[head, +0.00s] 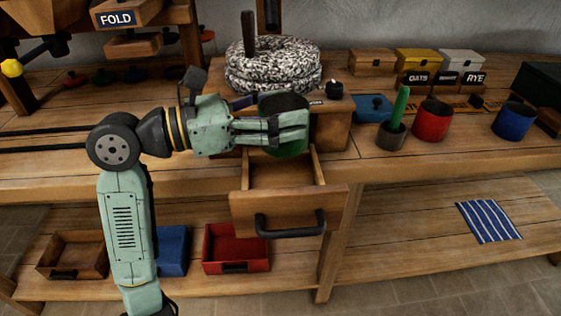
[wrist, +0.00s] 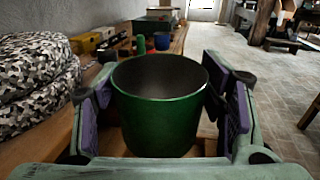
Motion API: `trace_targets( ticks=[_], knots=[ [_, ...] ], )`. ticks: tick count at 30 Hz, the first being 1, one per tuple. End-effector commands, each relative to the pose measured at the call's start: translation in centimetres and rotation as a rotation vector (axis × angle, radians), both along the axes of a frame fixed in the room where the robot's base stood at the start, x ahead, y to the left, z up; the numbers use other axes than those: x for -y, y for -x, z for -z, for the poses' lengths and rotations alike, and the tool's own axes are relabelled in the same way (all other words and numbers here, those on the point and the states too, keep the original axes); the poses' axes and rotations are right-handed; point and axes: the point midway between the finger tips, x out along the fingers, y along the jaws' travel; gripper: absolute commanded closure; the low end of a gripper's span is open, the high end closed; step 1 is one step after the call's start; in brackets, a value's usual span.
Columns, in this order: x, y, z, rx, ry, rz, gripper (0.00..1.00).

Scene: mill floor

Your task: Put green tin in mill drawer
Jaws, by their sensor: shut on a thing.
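The green tin (wrist: 160,118) is an open round cup, held upright between the purple finger pads in the wrist view. In the head view the tin (head: 290,150) shows partly behind my fingers. My gripper (head: 290,127) is shut on it. The mill drawer (head: 290,212) is pulled out below the mill (head: 333,130), with a dark handle at its front. My gripper and the tin are above the back part of the open drawer. The visible floor of the drawer is bare; its rear is hidden by the tin and gripper.
Round speckled millstones (head: 272,66) sit on the mill behind my gripper. To the right on the bench are a blue box (head: 373,108), a dark pot with a green stick (head: 392,135), a red tin (head: 431,120) and a blue tin (head: 514,121). Crates lie on the lower shelf.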

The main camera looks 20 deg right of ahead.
Motion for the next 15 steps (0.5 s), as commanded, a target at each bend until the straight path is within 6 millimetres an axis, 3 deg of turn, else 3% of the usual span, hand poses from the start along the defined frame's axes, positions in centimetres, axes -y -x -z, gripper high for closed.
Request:
trace_targets(
  ticks=[6,15],
  knots=[
    [0.0,0.1,3.5,-0.004,0.004,0.001,0.67],
    [0.0,0.1,6.5,-0.005,0.005,0.001,0.67]
  ],
)
